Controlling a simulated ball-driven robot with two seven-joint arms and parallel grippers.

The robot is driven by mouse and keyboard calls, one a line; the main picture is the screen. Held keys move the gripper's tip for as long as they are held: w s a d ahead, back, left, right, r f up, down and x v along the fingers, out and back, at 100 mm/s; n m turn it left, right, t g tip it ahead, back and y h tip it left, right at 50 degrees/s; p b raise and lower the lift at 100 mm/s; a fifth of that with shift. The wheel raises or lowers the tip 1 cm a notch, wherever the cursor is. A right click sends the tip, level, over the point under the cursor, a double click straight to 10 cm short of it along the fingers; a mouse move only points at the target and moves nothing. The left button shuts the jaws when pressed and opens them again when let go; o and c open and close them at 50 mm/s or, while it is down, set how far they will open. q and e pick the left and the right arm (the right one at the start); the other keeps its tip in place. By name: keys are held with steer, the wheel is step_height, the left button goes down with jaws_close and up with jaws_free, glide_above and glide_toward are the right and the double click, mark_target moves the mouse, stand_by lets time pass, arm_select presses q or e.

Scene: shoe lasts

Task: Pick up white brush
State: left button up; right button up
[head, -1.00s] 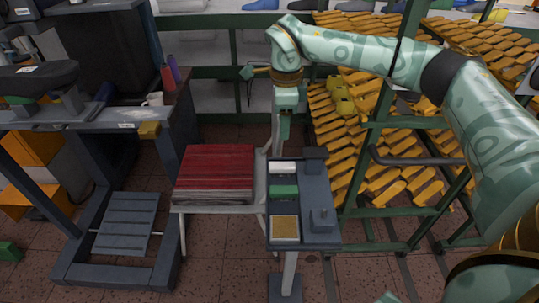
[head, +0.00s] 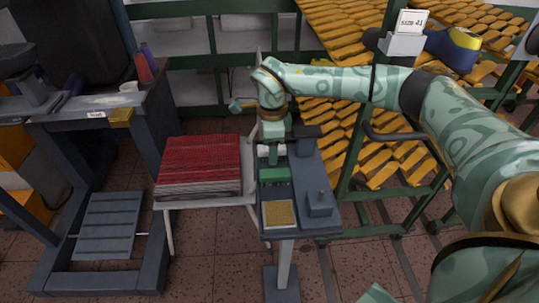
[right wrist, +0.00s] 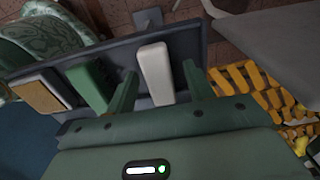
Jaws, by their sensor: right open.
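The white brush (right wrist: 155,72) is a pale block lying on a dark grey stand (head: 317,226). In the right wrist view it lies between the two green fingers of my right gripper (right wrist: 160,74), which is open, with a gap on the right side. In the head view my right gripper (head: 271,150) is down over the stand's far end and hides most of the brush. I cannot tell if a finger touches it. My left gripper is not in view.
A green block (head: 275,174) and a tan-topped block (head: 278,213) lie in line with the brush. A dark raised fitting (head: 320,203) stands on the right of the stand. A red stack (head: 200,164) is to the left, a yellow-laden rack (head: 375,155) to the right.

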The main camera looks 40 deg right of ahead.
steer(key=shift+f, duration=0.4)
steer(key=shift+r, duration=0.2)
steer(key=shift+c, duration=0.3)
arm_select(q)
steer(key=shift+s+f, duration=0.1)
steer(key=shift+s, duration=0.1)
arm_select(e)
steer(key=c, duration=1)
steer(key=shift+r, duration=0.1)
